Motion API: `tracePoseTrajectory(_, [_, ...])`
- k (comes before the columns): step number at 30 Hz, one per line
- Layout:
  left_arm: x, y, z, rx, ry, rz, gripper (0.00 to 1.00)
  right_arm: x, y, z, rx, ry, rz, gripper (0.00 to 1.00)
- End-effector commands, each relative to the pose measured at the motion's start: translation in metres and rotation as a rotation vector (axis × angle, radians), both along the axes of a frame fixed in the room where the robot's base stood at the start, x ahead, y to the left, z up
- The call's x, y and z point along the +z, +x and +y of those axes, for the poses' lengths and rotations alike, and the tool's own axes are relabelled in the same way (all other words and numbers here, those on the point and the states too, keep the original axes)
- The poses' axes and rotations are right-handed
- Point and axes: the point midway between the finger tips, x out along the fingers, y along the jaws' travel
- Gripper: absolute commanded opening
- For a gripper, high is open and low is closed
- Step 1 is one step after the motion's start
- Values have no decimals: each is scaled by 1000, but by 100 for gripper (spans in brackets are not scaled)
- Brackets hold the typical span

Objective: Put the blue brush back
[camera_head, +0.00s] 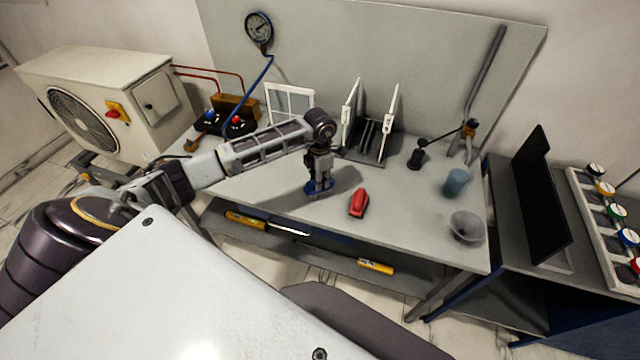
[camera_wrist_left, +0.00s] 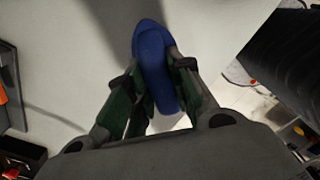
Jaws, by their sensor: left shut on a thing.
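The blue brush (camera_head: 318,190) is at the end of my left arm, low over the grey bench. My left gripper (camera_head: 319,180) is shut on it. In the left wrist view the blue brush (camera_wrist_left: 153,65) stands between the two fingers (camera_wrist_left: 150,88) and juts out past their tips. A shadow falls on the bench beside it; I cannot tell whether the brush touches the bench top. My right gripper is not in view.
A red brush-like object (camera_head: 359,203) lies right of the gripper. A white rack (camera_head: 368,140) and a white frame (camera_head: 290,103) stand behind. A blue cup (camera_head: 456,183) and a grey funnel-like bowl (camera_head: 467,227) are at the right. The bench front is clear.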

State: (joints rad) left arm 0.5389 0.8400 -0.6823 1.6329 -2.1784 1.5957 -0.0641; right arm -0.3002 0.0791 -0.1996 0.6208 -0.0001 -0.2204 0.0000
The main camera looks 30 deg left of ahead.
Motion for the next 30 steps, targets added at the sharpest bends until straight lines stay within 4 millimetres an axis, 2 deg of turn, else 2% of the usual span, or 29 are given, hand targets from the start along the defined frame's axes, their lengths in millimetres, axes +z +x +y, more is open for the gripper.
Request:
tracePoseTrajectory(7, [-21, 0, 0, 1, 0, 1, 3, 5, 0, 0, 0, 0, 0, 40])
tracePoseTrajectory(20, [-26, 0, 0, 0, 1, 0, 3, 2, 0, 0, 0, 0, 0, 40])
tracePoseTrajectory(21, [-26, 0, 0, 0, 1, 1, 25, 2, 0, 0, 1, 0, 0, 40])
tracePoseTrajectory(24, [-26, 0, 0, 0, 1, 1, 38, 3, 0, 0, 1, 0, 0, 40])
tracePoseTrajectory(26, [-26, 0, 0, 0, 1, 1, 44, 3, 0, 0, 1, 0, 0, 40])
tracePoseTrajectory(30, [-26, 0, 0, 0, 1, 1, 44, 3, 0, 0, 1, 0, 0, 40])
